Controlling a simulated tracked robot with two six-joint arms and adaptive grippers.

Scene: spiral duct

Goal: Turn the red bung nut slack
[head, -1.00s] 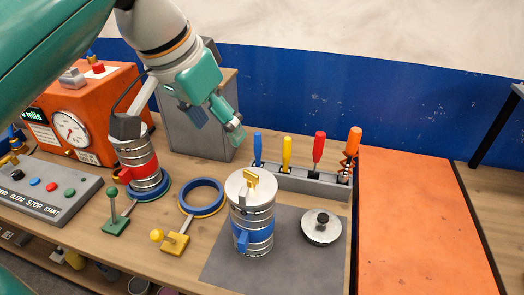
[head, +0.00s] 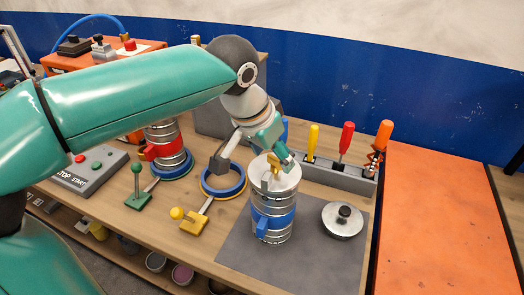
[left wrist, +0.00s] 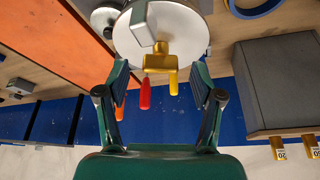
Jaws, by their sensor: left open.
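My left gripper (head: 276,150) is open, just above and behind the lid of the blue-banded canister (head: 273,231). A gold fitting (head: 273,164) stands on that lid. In the left wrist view, my two fingers (left wrist: 160,68) are spread wide on either side of the gold fitting (left wrist: 160,62), with the silver lid (left wrist: 186,27) beyond; contact cannot be told. A red-banded canister (head: 167,146) stands at the left on a blue ring, partly hidden by my arm. I cannot make out a distinct red nut. My right gripper is not in view.
A grey rack (head: 335,177) holds yellow, red and orange-handled tools behind the canister. A round silver lid (head: 342,221) with a black knob lies on the grey mat (head: 310,265). A blue ring (head: 224,190) with a yellow lever lies left. The orange surface (head: 435,220) is clear.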

